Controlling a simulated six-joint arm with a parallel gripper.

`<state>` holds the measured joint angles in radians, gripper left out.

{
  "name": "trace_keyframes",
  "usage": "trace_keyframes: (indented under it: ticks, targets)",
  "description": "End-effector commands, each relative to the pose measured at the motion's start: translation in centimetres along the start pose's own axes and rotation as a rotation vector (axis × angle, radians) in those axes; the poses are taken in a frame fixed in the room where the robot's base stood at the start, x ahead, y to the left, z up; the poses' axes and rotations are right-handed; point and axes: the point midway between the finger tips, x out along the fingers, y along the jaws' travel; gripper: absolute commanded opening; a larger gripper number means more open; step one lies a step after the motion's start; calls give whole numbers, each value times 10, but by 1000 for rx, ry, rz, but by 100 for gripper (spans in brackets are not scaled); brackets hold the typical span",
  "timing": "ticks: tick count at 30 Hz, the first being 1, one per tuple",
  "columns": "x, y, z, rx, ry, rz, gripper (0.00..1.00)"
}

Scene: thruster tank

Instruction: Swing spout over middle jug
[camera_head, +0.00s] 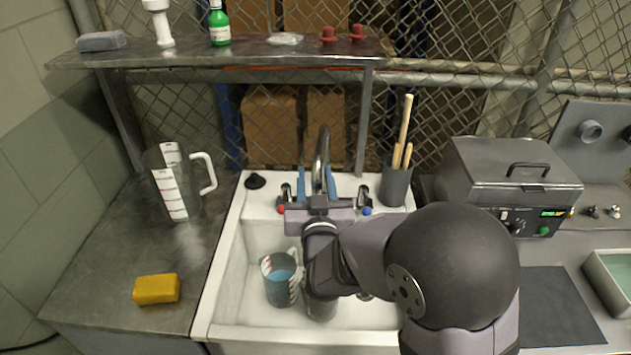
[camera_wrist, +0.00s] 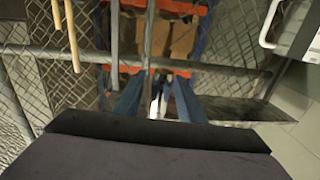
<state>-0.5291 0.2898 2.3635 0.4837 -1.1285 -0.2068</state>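The curved metal spout (camera_head: 322,147) rises at the back of the white sink. My gripper (camera_head: 316,172) is at the spout, its two blue fingers apart on either side of it. In the wrist view my gripper (camera_wrist: 157,82) shows the fingers spread, with the shiny spout (camera_wrist: 155,102) between them; contact cannot be told. A clear jug (camera_head: 281,282) with blue liquid and red marks stands in the left of the sink. Which jug is the middle one cannot be made out.
Taps with red (camera_head: 281,208) and blue (camera_head: 367,211) marks flank the spout. A utensil holder (camera_head: 396,184) stands to the right, near a grey machine (camera_head: 510,180). A large measuring jug (camera_head: 176,188) and yellow sponge (camera_head: 156,289) are on the left counter. A shelf (camera_head: 250,52) spans above.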

Motion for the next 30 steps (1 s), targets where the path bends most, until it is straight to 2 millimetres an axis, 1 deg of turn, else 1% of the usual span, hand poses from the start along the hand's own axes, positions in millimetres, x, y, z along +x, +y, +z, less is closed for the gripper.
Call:
trace_keyframes:
  ticks: [5, 8, 14, 17, 30]
  targets:
    - [-8, -1, 0, 1, 2, -2, 36]
    - [-19, -1, 1, 1, 2, -3, 36]
    - [-51, -2, 2, 1, 1, -5, 36]
    - [-54, 0, 4, 2, 6, 1, 36]
    - [-72, 0, 2, 0, -1, 0, 36]
